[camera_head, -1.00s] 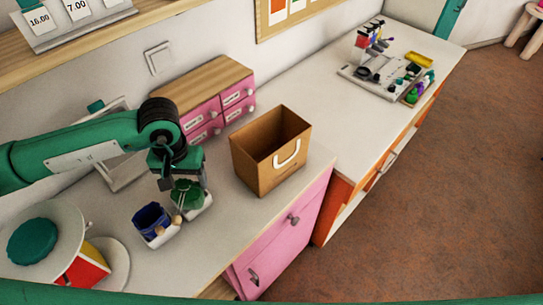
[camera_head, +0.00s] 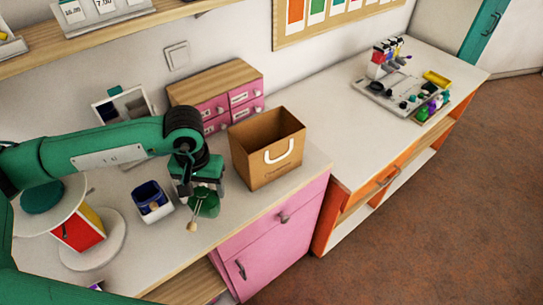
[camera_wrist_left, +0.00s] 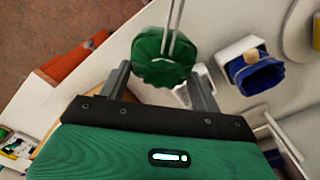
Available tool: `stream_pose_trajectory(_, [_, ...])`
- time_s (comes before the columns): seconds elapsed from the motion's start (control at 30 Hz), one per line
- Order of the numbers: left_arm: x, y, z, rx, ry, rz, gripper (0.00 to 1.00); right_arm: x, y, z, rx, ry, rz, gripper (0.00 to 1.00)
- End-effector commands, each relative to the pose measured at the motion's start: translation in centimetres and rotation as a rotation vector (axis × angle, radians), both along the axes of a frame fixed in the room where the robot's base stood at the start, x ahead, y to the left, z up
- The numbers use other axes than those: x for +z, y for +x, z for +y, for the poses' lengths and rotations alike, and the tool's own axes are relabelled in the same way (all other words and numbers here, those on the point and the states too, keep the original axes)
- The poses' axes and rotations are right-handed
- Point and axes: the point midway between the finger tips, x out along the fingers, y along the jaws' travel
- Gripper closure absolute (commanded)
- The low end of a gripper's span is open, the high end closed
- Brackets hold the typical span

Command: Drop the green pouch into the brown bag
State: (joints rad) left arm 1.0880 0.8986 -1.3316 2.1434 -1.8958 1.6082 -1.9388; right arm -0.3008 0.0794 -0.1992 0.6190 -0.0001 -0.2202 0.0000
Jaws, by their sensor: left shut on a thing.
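The green pouch (camera_head: 205,204) hangs from my left gripper (camera_head: 196,182), near the counter's front edge. In the left wrist view the pouch (camera_wrist_left: 158,65) shows between the fingers with a pale drawstring, and my left gripper (camera_wrist_left: 160,88) is shut on it. The brown bag (camera_head: 272,168) stands upright and open-topped on the counter, to the right of and behind the gripper, with a white handle on its front. The pouch is outside the bag and apart from it. The bag's floor is hidden. My right gripper is not in view.
A blue pouch (camera_head: 152,196) sits in a white holder left of the green pouch. A pink drawer box (camera_head: 214,108) stands behind the bag. A round stand with a red and yellow block (camera_head: 80,236) is at the left.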

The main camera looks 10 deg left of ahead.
Motion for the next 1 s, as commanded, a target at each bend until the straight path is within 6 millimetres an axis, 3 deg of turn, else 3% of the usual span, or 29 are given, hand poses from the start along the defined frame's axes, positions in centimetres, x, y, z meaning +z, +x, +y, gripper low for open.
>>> stream_pose_trajectory(0.03, [1.0,0.1,0.0,0.000,-0.001,-0.002,0.58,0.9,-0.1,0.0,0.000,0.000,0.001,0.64])
stream_pose_trajectory(0.57, [5.3,0.0,0.0,0.000,-0.001,-0.002,0.58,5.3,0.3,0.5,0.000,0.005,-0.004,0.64])
stream_pose_trajectory(0.9, [4.8,0.0,-0.1,0.002,-0.002,0.000,0.58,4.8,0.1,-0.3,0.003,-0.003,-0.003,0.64])
stream_pose_trajectory(1.0, [5.4,0.6,-1.0,0.063,-0.002,-0.003,0.58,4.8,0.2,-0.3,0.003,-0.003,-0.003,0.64])
